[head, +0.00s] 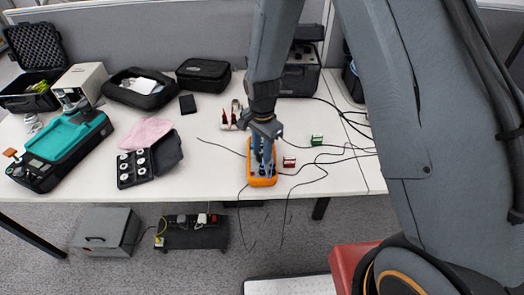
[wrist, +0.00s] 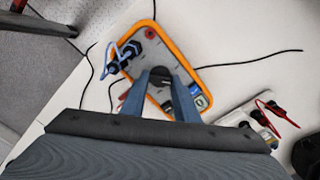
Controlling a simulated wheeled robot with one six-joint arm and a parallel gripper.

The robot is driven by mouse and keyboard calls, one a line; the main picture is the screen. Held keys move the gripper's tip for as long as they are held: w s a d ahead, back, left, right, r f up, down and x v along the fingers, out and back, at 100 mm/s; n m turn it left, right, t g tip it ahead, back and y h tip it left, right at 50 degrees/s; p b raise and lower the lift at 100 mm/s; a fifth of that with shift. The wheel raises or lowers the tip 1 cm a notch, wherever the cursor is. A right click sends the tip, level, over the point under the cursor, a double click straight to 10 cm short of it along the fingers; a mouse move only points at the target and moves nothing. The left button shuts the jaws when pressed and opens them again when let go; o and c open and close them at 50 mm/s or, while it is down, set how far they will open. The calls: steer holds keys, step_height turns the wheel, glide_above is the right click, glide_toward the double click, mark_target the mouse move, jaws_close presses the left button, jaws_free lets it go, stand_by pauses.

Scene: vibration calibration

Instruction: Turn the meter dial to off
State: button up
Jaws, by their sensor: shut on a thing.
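The meter (head: 262,181) lies on the white table near its front edge, a grey-faced body with an orange rim. The rim also shows in the wrist view (wrist: 184,62). My gripper (head: 263,150) points down over the meter and covers much of its face in the head view. In the wrist view its two blue-grey fingers (wrist: 160,80) are on either side of the black round dial (wrist: 160,74) and closed on it. The dial's marking cannot be read. Black plugs (wrist: 122,60) sit in the meter's face beside the dial. The meter's screen is mostly hidden.
Black cables (head: 318,165) run over the table around the meter. Small green (head: 317,140) and red (head: 289,162) blocks lie to its right. A white board with red leads (wrist: 262,115) is close by. A black case of weights (head: 148,162) and a teal machine (head: 62,140) stand left.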

mark_target(262, 154)
steer(key=n, duration=0.4)
steer(key=shift+n, duration=1.8)
steer(key=shift+w+a, duration=0.1)
steer(key=o, duration=1.1)
steer(key=shift+c, duration=0.2)
steer(key=shift+r, duration=0.1)
steer(key=shift+r+b, duration=1)
steer(key=shift+r, duration=2.85)
